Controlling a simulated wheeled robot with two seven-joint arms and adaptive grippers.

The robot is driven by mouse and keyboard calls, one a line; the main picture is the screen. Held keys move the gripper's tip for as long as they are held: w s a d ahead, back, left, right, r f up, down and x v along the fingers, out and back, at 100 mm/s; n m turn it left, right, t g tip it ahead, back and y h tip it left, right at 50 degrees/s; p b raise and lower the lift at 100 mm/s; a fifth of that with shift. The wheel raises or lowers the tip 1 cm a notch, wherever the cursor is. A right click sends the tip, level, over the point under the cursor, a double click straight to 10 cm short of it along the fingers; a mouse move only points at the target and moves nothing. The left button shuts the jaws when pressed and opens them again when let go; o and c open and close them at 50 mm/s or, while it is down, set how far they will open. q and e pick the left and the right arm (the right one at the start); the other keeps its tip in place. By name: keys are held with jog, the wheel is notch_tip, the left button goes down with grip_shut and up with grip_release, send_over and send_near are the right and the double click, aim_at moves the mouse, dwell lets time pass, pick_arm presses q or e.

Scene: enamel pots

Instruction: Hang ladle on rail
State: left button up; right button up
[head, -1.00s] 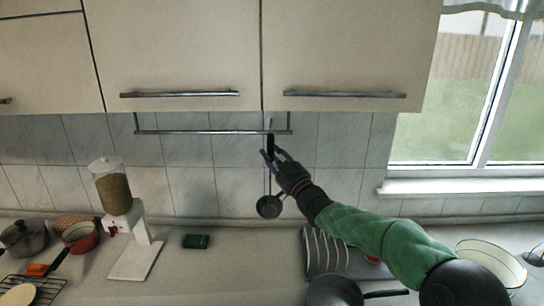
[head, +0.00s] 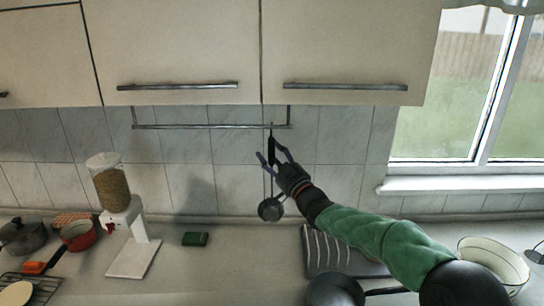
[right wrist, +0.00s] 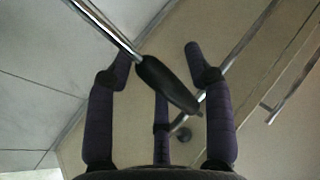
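The ladle hangs upright below the rail (head: 200,127), with its black grip (head: 271,147) at the top against the rail and its dark bowl (head: 270,209) low in front of the tiles. Its upper end meets the rail's right part; the hook itself is too small to make out. My right gripper (head: 271,156) is at the grip's lower part with its fingers spread. In the right wrist view, the ladle's grip (right wrist: 165,84) and metal shaft (right wrist: 105,28) pass between the spread fingers (right wrist: 158,68), not clasped. My left gripper is not in view.
Cupboards with bar handles (head: 345,87) are just above the rail. Below are a striped dish rack (head: 325,252), a dark pan (head: 333,291), a white bowl (head: 493,262), a grain dispenser (head: 112,187), a green block (head: 195,239) and a red pot (head: 78,236).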

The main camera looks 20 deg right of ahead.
jog(key=shift+f, duration=0.1)
jog(key=v, duration=1.2)
